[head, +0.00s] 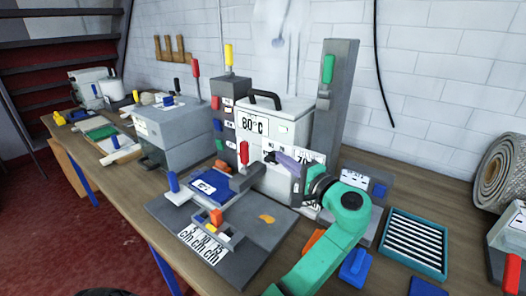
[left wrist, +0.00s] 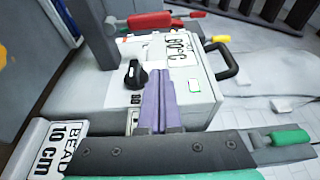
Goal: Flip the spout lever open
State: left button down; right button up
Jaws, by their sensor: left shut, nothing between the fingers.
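The white tank (head: 287,108) carries an 80°C label and a black handle on top. A red-gripped lever (head: 244,153) stands upright by its front left corner, above a grey block; I cannot tell for certain that this is the spout lever. A black knob (left wrist: 135,73) sits on the tank's front in the left wrist view. My left gripper (head: 286,160) has purple fingers, shut together and empty, in front of the tank and right of the red lever. In the left wrist view the fingers (left wrist: 158,100) point at the tank front, right of the knob. My right gripper is not in view.
A grey tower (head: 335,110) with a green handle stands right of the tank. A grey plate (head: 255,255) with blue and orange parts lies in front. A slatted blue tray (head: 415,243) and a rolled rug (head: 502,175) are at right. A grey box (head: 180,125) stands left.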

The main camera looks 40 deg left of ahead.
aim_at(245, 158)
pick_arm(q)
jog(key=p+x, duration=0.4)
jog(key=x, duration=0.6)
jog(key=shift+w+a+r, duration=0.1)
jog(key=s, duration=0.1)
jog(key=s+p, duration=0.2)
jog(key=s, duration=0.1)
jog(key=shift+d+f, duration=0.25)
jog(key=shift+f, duration=0.05)
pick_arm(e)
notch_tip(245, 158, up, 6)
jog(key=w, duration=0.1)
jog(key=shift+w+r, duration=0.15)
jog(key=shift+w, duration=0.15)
pick_arm(q)
jog(key=shift+w, duration=0.15)
jog(key=shift+f, duration=0.1)
